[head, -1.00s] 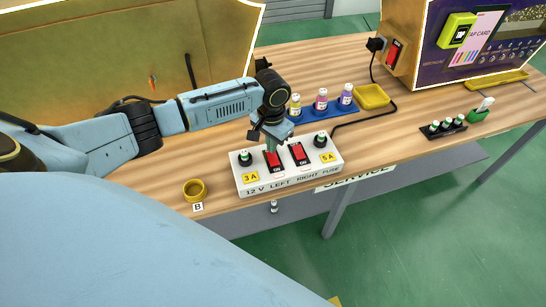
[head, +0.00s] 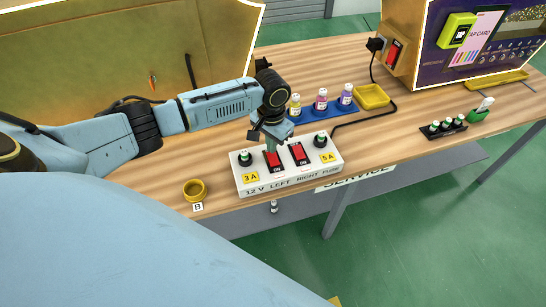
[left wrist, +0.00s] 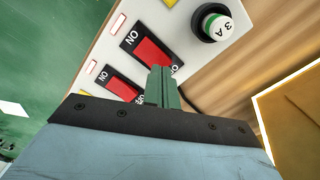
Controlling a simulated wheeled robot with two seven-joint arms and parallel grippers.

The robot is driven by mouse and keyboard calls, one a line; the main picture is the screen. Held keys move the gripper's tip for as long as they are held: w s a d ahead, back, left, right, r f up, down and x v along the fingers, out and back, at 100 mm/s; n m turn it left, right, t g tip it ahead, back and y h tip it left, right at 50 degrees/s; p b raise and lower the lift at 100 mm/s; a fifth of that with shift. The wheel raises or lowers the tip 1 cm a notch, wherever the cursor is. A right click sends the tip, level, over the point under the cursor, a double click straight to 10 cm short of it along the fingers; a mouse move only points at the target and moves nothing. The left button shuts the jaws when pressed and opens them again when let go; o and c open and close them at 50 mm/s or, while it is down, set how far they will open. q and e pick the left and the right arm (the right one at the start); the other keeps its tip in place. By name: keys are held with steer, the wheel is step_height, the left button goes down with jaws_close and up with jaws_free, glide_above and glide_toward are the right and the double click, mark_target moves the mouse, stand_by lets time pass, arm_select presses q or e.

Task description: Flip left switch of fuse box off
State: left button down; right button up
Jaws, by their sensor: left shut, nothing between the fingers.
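The white fuse box (head: 291,183) lies on the wooden table near its front edge, with 3A at the left and 5A at the right. Its red left switch (head: 273,161) and red right switch (head: 299,154) sit side by side. In the left wrist view the left switch (left wrist: 151,53) is nearest the fingers, and the right switch (left wrist: 122,90) is beyond it. My left gripper (head: 272,147) is shut and empty, its fingertips at the far end of the left switch. In the left wrist view the shut fingers (left wrist: 162,75) overlap that end, marked OFF; contact is unclear. My right gripper is not visible.
Green-banded fuse knobs (head: 245,158) stand at the box's ends. Behind it are a blue tray (head: 330,109) with several bottles and a yellow dish (head: 372,97). A yellow ring (head: 195,190) lies to the left. A black cable (head: 365,122) runs from the box's right.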

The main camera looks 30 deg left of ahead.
arm_select(q)
steer(key=shift+f+b, duration=0.4)
steer(key=shift+f, duration=0.55)
stand_by(0.6)
steer(key=shift+r, duration=0.1)
step_height(320, 180, up, 7)
steer(key=p, duration=0.9)
stand_by(0.4)
